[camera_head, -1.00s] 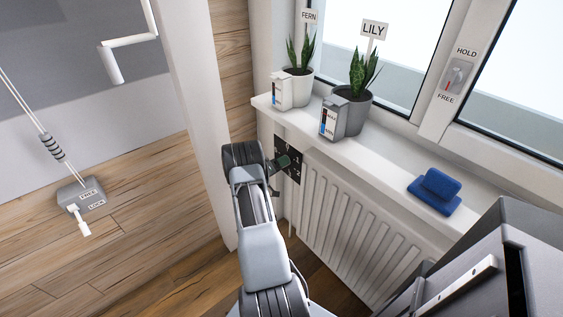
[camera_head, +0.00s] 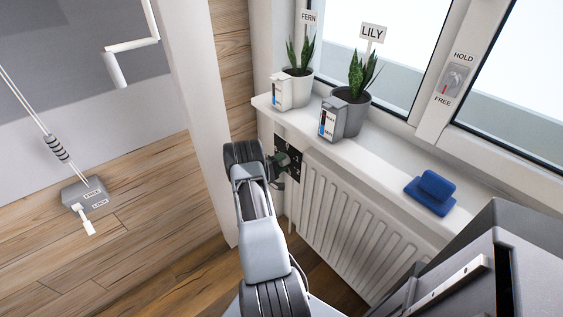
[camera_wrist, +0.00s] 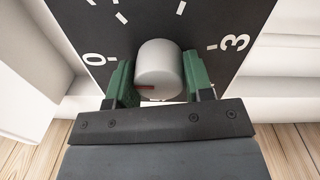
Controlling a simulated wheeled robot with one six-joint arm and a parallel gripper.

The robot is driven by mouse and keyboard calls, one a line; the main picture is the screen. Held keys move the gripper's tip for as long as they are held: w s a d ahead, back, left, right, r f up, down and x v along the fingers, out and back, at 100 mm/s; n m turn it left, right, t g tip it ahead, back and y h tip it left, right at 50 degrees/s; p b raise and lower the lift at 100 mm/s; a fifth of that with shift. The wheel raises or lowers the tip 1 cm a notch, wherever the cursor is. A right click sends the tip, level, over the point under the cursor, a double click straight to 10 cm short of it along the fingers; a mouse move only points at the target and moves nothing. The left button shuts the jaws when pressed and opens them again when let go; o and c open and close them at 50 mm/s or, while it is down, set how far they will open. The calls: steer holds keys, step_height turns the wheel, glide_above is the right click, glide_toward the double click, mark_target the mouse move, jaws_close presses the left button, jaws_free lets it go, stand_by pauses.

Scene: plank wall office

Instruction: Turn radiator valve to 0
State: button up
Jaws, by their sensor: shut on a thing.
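The radiator valve is a pale round knob (camera_wrist: 160,70) with a short red mark low on its left side. It stands in front of a black dial plate (camera_wrist: 215,22) with white ticks, a 0 at the left and a 3 at the right. The plate also shows in the head view (camera_head: 295,160), partly hidden by my gripper. My gripper (camera_wrist: 159,80) has its green-padded fingers on both sides of the knob and is shut on it. The red mark lies roughly level, towards the left finger; its exact dial reading is unclear.
The white radiator (camera_head: 350,225) runs right of the dial, below a sill (camera_head: 395,170). On the sill are the FERN pot (camera_head: 299,92), the LILY pot (camera_head: 352,112), two small dispensers and a blue folded cloth (camera_head: 432,191). A white post (camera_head: 205,130) stands close left of my arm.

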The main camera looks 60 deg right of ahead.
steer(key=shift+n, duration=0.4)
steer(key=o, duration=0.9)
steer(key=p+v, duration=0.1)
steer(key=v, duration=1.2)
steer(key=shift+w+a+f, duration=0.1)
steer(key=shift+a+f, duration=0.05)
steer(key=shift+a, duration=0.2)
